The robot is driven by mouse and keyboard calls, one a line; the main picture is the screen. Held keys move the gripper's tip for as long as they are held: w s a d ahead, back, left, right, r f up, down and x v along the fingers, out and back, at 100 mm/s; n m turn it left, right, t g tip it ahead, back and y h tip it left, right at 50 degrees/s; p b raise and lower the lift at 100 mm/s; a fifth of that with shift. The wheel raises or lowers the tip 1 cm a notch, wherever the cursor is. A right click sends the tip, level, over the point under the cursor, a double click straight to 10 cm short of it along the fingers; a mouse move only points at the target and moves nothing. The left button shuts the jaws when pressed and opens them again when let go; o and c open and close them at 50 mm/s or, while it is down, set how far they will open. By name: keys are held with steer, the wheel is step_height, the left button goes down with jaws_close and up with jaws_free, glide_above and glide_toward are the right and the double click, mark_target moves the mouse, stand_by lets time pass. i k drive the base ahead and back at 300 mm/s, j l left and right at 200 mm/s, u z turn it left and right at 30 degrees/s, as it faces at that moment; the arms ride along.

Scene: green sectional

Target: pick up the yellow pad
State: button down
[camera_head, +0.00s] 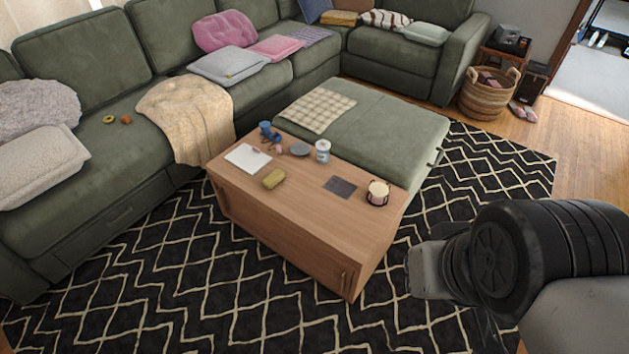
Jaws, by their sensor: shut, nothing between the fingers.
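The yellow pad (273,179) is a small mustard-yellow block lying flat on the wooden table (290,205), near its front left edge. Nothing covers it. My gripper (487,328) shows only faintly, as dark parts against the dark rug below my arm joint at the lower right. It is shut and empty, well to the right of the table and far from the pad. Its fingertips are hard to make out.
A white sheet (248,158), blue object (269,132), grey dish (300,149), white can (323,151), dark square (341,187) and patterned cup (377,193) share the tabletop. A green sofa (70,200) stands left. The patterned rug (180,300) in front is clear.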

mark_target(273, 180)
steer(key=i+j, duration=1.7)
steer(key=i, duration=0.2)
